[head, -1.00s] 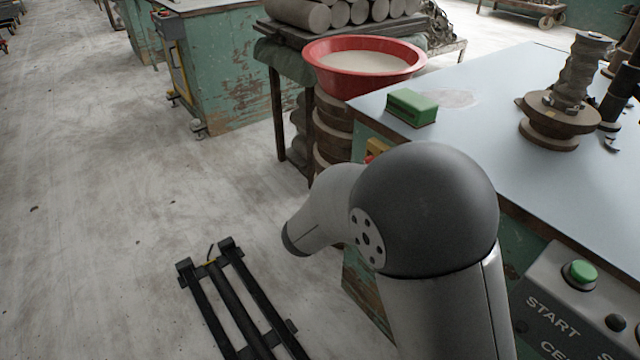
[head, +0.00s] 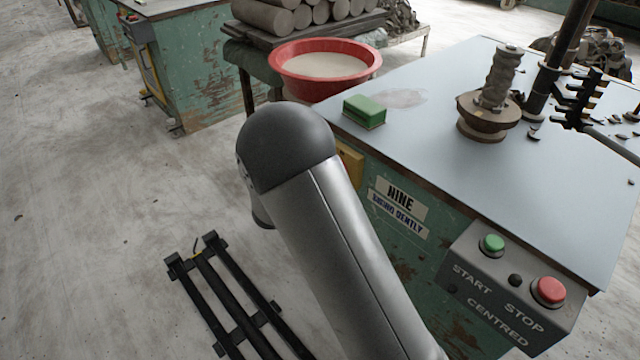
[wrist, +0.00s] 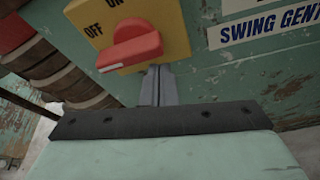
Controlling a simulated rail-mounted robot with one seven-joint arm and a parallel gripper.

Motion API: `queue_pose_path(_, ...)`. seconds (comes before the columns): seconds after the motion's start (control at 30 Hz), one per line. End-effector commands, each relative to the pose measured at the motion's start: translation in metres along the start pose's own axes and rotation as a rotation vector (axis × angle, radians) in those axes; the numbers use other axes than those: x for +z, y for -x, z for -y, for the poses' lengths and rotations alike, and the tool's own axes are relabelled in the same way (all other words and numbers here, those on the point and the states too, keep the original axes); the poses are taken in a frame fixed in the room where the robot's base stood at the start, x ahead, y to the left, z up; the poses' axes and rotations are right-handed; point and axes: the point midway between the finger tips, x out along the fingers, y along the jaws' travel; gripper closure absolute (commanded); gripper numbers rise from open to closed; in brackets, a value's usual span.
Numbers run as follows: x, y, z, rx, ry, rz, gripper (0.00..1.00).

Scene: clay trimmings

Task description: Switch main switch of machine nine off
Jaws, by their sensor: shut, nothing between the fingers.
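The main switch is a yellow plate (wrist: 172,22) with a red handle (wrist: 130,47) on the green side of machine nine. In the wrist view OFF stands at the plate's left and ON, partly cut off, at its top. In the head view my arm hides the gripper and most of the yellow plate (head: 349,160). The NINE sign (head: 399,198) is right of it.
A control box (head: 515,290) with a green START button (head: 492,243) and red STOP button (head: 549,290) juts out at right. A green block (head: 365,111) and a clay piece on a wheel (head: 485,115) stand on the tabletop. A red bowl (head: 325,88) is behind.

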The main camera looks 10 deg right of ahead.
Motion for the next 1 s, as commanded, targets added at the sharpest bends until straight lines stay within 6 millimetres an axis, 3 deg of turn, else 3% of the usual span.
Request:
queue_pose_path(0.73, 0.019, 0.006, -0.007, 0.006, -0.010, 0.008, 1.00)
queue_pose_path(0.87, 0.009, 0.002, -0.005, 0.005, -0.009, 0.007, 1.00)
queue_pose_path(1.0, -0.019, -0.009, 0.004, 0.000, -0.002, 0.000, 1.00)
